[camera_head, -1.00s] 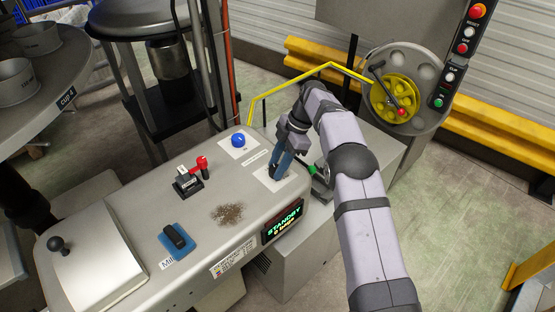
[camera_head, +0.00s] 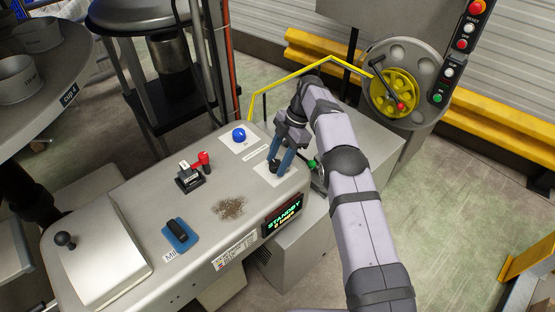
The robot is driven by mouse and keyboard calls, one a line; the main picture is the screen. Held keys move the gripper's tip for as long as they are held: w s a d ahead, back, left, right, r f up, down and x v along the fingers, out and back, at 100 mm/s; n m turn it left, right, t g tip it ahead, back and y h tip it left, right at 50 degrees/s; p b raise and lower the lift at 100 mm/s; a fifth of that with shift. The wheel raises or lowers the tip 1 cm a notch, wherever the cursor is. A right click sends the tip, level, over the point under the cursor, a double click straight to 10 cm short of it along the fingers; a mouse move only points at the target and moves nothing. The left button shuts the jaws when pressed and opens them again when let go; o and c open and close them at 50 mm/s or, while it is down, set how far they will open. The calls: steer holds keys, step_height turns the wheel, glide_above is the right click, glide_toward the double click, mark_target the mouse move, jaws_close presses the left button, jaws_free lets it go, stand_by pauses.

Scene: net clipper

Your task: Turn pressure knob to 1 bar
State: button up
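The black pressure knob (camera_head: 273,167) sits on a white label plate (camera_head: 262,177) near the right end of the grey control panel. My gripper (camera_head: 277,165) reaches down to it, and its two blue fingers stand apart with a gap between them. The tips are around or just above the knob; I cannot tell whether they touch it. The fingers partly cover the knob and its scale. The display (camera_head: 284,214) on the panel's front reads STANDBY in green, with a smaller yellow line below that I cannot read surely.
A blue button (camera_head: 239,134), a red-handled lever (camera_head: 191,174), a blue-based black switch (camera_head: 179,234) and a brown pile (camera_head: 230,207) share the panel. A yellow bent bar (camera_head: 300,75) runs behind my gripper. A green-tipped part (camera_head: 312,164) is close on its right.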

mark_target(278, 163)
stand_by(0.3)
steer(key=shift+r, duration=0.5)
step_height(278, 163, up, 8)
steer(key=shift+f+p, duration=0.25)
steer(key=shift+p, duration=0.9)
steer(key=shift+r+p, duration=0.75)
steer(key=shift+f, duration=0.1)
